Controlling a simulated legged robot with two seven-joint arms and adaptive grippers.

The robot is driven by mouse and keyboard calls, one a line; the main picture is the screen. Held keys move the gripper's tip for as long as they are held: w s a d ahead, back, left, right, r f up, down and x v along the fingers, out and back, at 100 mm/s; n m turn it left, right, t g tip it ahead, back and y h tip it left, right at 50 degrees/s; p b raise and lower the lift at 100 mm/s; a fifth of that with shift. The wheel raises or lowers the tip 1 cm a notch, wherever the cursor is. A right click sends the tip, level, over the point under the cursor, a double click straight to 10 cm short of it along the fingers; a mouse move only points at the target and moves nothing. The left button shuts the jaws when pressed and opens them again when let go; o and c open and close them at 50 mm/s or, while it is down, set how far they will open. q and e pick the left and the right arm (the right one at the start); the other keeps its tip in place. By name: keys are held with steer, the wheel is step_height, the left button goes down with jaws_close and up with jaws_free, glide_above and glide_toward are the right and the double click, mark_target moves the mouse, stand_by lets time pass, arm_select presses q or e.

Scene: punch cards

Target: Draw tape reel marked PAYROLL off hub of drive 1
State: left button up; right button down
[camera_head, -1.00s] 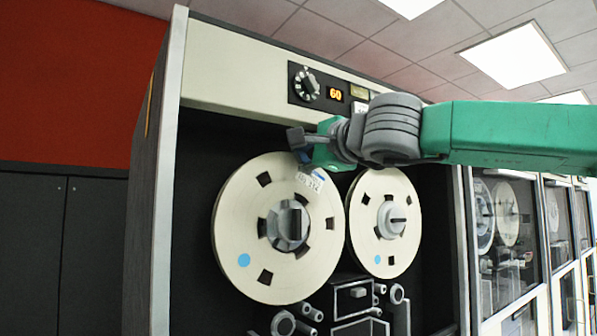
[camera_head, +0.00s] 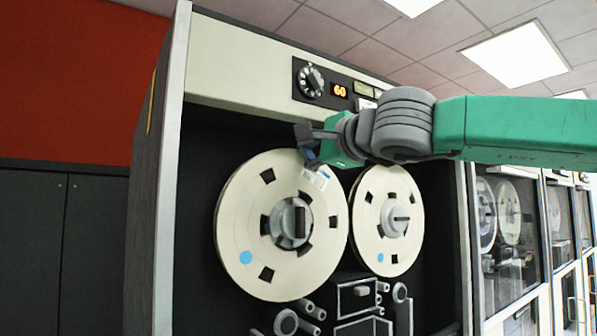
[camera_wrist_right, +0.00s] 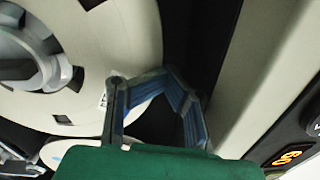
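A large cream tape reel (camera_head: 237,218) sits upright on the left hub (camera_head: 291,223) of the tape drive. It has dark slots, a blue dot and a white label (camera_head: 315,179) near its top rim; the label text is too small to read. The reel also fills the upper left of the right wrist view (camera_wrist_right: 125,40). My right gripper (camera_head: 306,145) is at the reel's top rim, just above the label. In the wrist view its blue-padded fingers (camera_wrist_right: 140,78) stand apart, one overlapping the reel's edge. Contact cannot be told. My left gripper is out of view.
A second cream reel (camera_head: 367,235) sits close on the right hub. Rollers and the head block (camera_head: 357,295) lie below. The panel (camera_head: 235,65) above carries a knob (camera_head: 308,80) and a lit 60 display (camera_head: 340,90). The cabinet's side frame (camera_head: 170,200) bounds the left.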

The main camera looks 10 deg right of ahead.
mark_target(303, 168)
steer(key=f, duration=0.3)
steer(key=shift+w+a+g, duration=0.2)
steer(key=shift+a+g, duration=0.1)
steer(key=shift+s, duration=0.1)
steer(key=c, duration=1.7)
jaws_free()
steer(key=shift+s+d, duration=0.15)
steer(key=shift+o, duration=0.8)
steer(key=shift+w, duration=0.25)
steer(key=o, duration=0.9)
steer(key=shift+o, duration=0.2)
steer(key=shift+r, duration=0.15)
